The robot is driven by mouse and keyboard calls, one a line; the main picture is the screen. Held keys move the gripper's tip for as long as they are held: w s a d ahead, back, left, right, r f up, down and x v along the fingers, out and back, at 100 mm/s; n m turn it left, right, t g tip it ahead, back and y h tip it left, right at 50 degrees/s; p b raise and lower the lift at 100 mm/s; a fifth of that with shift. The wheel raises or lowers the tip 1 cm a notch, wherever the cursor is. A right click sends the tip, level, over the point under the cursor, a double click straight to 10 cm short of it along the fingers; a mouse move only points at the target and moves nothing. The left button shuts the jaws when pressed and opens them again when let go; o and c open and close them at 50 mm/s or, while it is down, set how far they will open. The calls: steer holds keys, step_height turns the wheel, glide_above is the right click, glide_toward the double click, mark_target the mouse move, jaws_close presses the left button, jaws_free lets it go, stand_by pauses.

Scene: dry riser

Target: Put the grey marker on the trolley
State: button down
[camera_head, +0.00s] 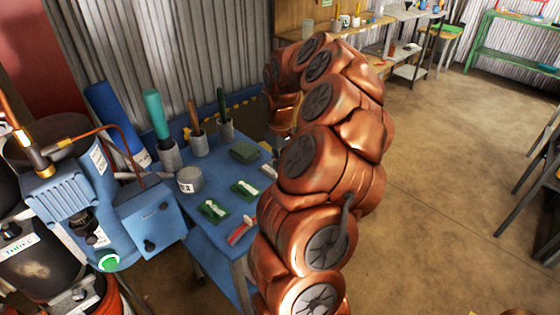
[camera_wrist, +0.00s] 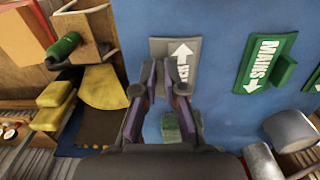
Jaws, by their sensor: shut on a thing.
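The grey marker (camera_wrist: 190,47) is a flat plate with a white arrow and white lettering, over the blue table top (camera_wrist: 215,85) in the wrist view. My gripper (camera_wrist: 160,92) is shut on it, with a finger at either side near the plate's lower end. The exact grip spot is hidden between the fingers, and I cannot tell whether the plate touches the table. In the head view my arm hides the gripper; a pale piece (camera_head: 268,172) at the table's edge beside the arm may be the marker. I cannot tell for certain which piece of furniture is the trolley.
Green markers (camera_head: 246,189), a green block (camera_head: 243,152), a grey tin (camera_head: 190,180) and a red-and-white piece (camera_head: 241,231) lie on the blue table. Upright tools stand behind. Blue machinery (camera_head: 80,200) is left. A green rack (camera_head: 515,48) stands far right; open floor (camera_head: 440,190) lies between.

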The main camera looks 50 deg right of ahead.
steer(key=c, duration=1.3)
jaws_free()
steer(key=shift+o, duration=0.2)
steer(key=shift+r, duration=0.1)
step_height(320, 180, up, 11)
steer(key=b, duration=0.1)
steer(key=w+a+r+n, duration=0.2)
steer(key=a+r, duration=0.1)
steer(key=a, duration=1)
steer(key=s+a+f+g, duration=0.1)
steer(key=s+a+f, duration=0.1)
steer(key=s+a, duration=0.6)
steer(key=s+a+f, duration=0.2)
steer(key=s+a, duration=0.2)
steer(key=a, duration=0.7)
steer(key=s+a+f, duration=0.2)
steer(key=s, duration=0.3)
steer(key=s+a+f+g, duration=0.1)
steer(key=s+a+f, duration=0.1)
steer(key=s, duration=0.3)
steer(key=shift+s+f+m, duration=0.3)
steer(key=shift+s+m, duration=0.05)
steer(key=shift+m, duration=0.05)
